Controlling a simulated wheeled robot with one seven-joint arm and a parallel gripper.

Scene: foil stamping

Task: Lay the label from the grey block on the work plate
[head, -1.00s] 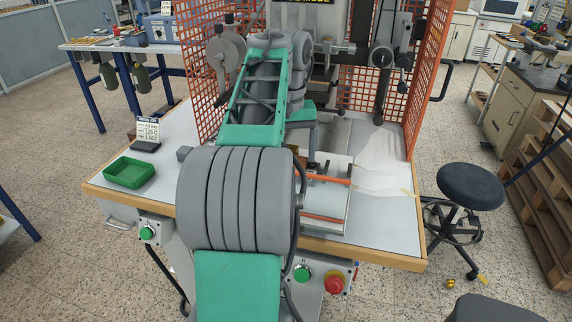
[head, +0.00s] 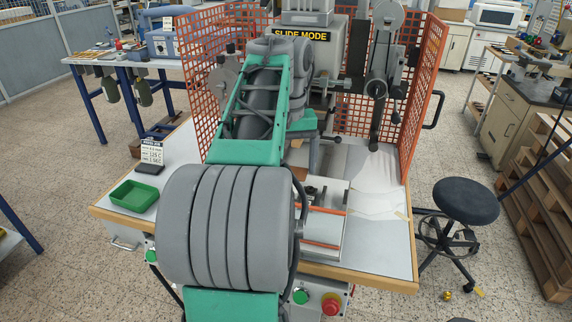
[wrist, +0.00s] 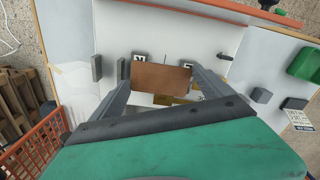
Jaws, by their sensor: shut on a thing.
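My gripper (wrist: 162,88) is shut on a brown, flat rectangular label (wrist: 160,78), held between its two fingers in the wrist view. The label is over the pale work plate (wrist: 175,35), which has black-and-white marks near the label. I cannot tell the height of the label above the plate. A small grey block (wrist: 261,95) stands to the right of the gripper, apart from it, with nothing seen on top.
A green tray (head: 133,195) and a small sign (head: 150,155) stand on the bench at left. The press (head: 310,45) rises behind the plate, with orange mesh guards (head: 425,75) at the sides. A dark upright piece (wrist: 97,68) stands left of the label.

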